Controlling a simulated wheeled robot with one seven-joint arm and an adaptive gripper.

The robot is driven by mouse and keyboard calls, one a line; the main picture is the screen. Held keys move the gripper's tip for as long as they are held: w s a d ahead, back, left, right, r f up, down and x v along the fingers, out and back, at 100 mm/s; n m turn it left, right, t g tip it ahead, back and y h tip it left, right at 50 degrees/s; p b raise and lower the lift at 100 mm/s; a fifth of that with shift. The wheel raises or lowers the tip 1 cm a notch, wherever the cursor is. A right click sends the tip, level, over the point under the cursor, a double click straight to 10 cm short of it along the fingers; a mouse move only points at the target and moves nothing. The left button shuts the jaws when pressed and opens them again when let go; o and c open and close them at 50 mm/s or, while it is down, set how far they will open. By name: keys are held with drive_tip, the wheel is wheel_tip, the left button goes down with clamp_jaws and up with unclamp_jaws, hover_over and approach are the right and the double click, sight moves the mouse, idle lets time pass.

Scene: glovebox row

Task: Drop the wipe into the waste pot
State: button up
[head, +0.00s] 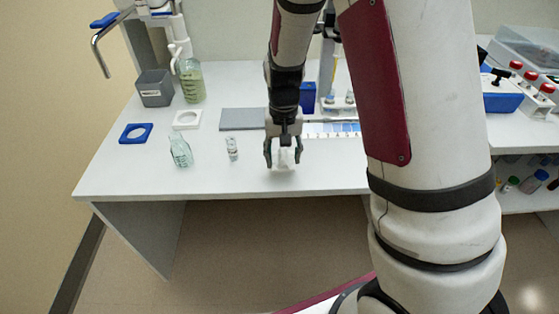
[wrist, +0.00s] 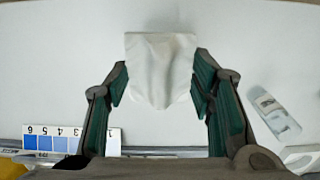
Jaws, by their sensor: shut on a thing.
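My gripper (head: 283,160) is low over the front part of the white bench, shut on a crumpled white wipe (head: 284,161). In the wrist view the wipe (wrist: 162,72) sits between the two green-padded fingers of my gripper (wrist: 160,80). I cannot tell whether the wipe touches the bench. A dark grey square pot (head: 155,94), which looks like the waste pot, stands at the back left of the bench, well to the left of my gripper. Its inside is hard to make out.
A small clear vial (head: 232,149) stands just left of my gripper, with a tilted-looking glass bottle (head: 180,150) farther left. A greenish bottle (head: 191,81) stands beside the pot. A blue square ring (head: 136,133), white ring (head: 186,120) and grey mat (head: 243,119) lie flat.

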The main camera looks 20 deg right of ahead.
sight(280, 162)
drive_tip(key=shift+w+a+f, duration=0.1)
drive_tip(key=shift+w+a, duration=0.05)
drive_tip(key=shift+w, duration=0.65)
drive_tip(key=shift+f, duration=0.2)
drive_tip(key=shift+f+b, duration=0.4)
drive_tip(key=shift+f, duration=1.15)
drive_tip(key=shift+f, duration=0.3)
drive_tip(key=o, duration=0.9)
drive_tip(key=shift+f, duration=0.15)
